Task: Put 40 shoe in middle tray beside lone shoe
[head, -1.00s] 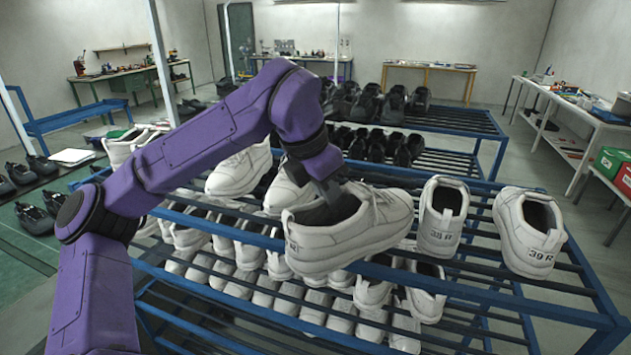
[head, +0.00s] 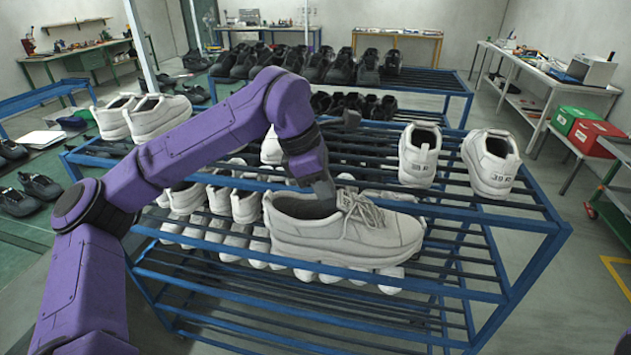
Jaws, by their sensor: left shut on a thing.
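My left gripper (head: 324,192) is shut on a white lace-up shoe (head: 345,236), gripping it at the ankle opening. The shoe is held roughly level in front of the blue rack (head: 400,208), with its toe to the right. No size mark is readable on it. A white shoe marked 38 R (head: 418,157) and one marked 39 R (head: 490,165) stand on the rack's top level at the right. Part of another white shoe (head: 271,148) shows behind my arm. The held shoe and my arm hide part of the rack. My right gripper is not in view.
A white pair (head: 142,115) stands at the top level's left end. Several white shoes (head: 218,200) fill the level below. A second rack (head: 440,88) with dark shoes stands behind. Green (head: 572,119) and red (head: 592,136) boxes are at right. Floor right of the rack is clear.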

